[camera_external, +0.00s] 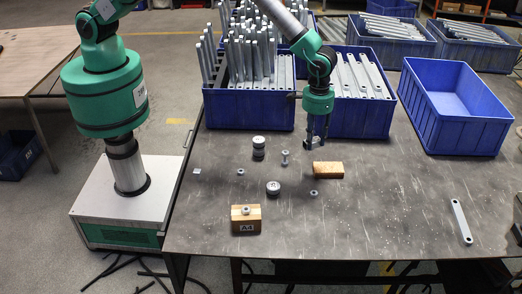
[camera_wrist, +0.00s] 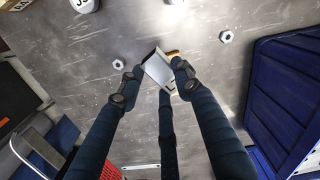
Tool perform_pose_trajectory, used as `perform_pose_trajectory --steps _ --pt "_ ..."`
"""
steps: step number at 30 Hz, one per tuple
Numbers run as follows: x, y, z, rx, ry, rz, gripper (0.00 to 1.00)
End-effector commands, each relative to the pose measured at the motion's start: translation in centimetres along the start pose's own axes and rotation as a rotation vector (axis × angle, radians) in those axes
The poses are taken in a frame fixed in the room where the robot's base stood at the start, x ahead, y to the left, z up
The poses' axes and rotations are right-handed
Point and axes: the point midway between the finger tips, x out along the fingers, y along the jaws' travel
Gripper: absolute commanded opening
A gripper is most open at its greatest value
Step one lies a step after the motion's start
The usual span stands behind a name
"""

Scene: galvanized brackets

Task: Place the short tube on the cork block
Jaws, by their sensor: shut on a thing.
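My gripper (camera_external: 316,146) hangs fingers down over the back middle of the table, with its fingers closed around the short tube. In the wrist view the tube (camera_wrist: 158,68) is a silvery, square-looking piece between the fingertips of my gripper (camera_wrist: 157,80). The cork block (camera_external: 328,169) is a tan block lying on the table, just in front of and slightly right of the gripper. In the wrist view only a brown edge of the cork block (camera_wrist: 173,53) shows behind the tube. The tube appears above the table, apart from the block.
Blue bins of metal parts stand behind, and an empty blue bin (camera_external: 455,105) is at right. A wooden block marked A4 (camera_external: 246,226) carries a small metal part.

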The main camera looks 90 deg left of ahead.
Motion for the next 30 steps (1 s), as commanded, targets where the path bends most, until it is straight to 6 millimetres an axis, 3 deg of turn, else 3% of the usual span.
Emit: perform_pose_trajectory --steps 3,10,24,30 --pt "-0.4 0.6 -1.8 0.037 0.001 0.000 0.07" --pt "-0.8 1.3 -3.6 0.084 0.001 0.000 0.07" --pt "-0.8 1.4 -3.9 0.094 0.000 0.000 0.07" --pt "0.8 1.3 -3.8 0.094 -0.002 -0.002 0.07"
